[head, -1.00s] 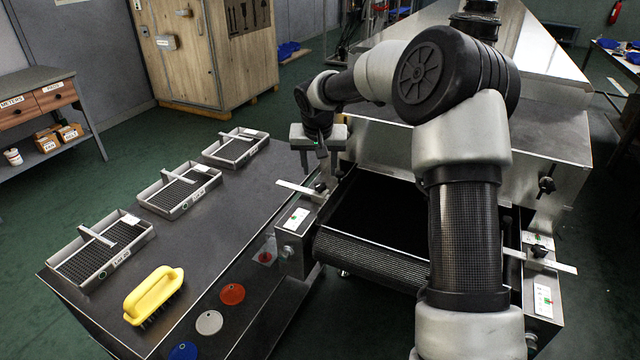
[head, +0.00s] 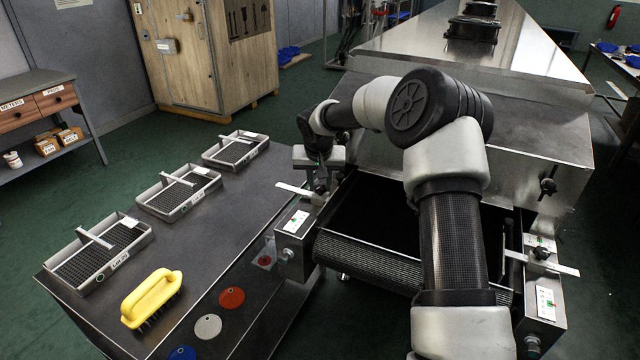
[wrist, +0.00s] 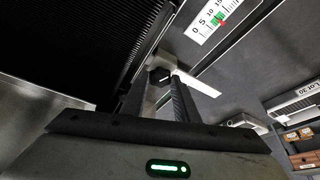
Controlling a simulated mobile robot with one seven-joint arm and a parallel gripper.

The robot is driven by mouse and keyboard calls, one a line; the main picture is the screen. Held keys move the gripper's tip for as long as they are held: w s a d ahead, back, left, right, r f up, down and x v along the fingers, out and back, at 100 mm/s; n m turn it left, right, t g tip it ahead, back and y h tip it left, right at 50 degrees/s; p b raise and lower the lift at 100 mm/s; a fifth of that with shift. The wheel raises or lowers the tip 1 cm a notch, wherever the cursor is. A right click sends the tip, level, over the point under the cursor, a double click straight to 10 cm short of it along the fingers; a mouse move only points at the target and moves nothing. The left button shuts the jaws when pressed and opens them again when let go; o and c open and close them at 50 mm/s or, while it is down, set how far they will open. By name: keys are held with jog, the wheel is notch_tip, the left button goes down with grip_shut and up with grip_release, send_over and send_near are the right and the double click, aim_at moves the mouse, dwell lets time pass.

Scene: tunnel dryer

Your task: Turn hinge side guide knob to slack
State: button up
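A dark guide knob (wrist: 159,74) with a pale flat bar (wrist: 198,82) shows in the wrist view, beside a white scale plate (wrist: 208,22) with green and red marks. My gripper (wrist: 158,84) is open, its two fingers pointing toward this knob, which shows between the fingertips; I cannot tell whether they touch it. In the head view my gripper (head: 319,182) is low over the left side of the belt mouth and largely hides that knob. A second dark knob (head: 541,253) with a pale bar is on the right side. No readable label shows which is the hinge side.
The dark belt (head: 365,258) lies between the two guides, with the steel dryer housing (head: 480,130) behind. Left is a bench (head: 215,225) with several mesh trays, a yellow brush (head: 152,297) and coloured discs.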

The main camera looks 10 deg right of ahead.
jog(key=shift+c, duration=0.8)
jog(key=n+p, duration=0.1)
jog(key=n+y+p, duration=0.1)
jog(key=shift+s+d+r+p, duration=0.1)
jog(key=shift+d+r+p, duration=0.05)
jog(key=shift+r+p, duration=0.15)
jog(key=shift+f+n+y+p, duration=0.25)
jog(key=shift+n+y+p, duration=0.15)
jog(key=shift+n+p, duration=0.7)
jog(key=shift+b, duration=0.3)
jog(key=o, duration=1.1)
jog(key=shift+c, duration=0.2)
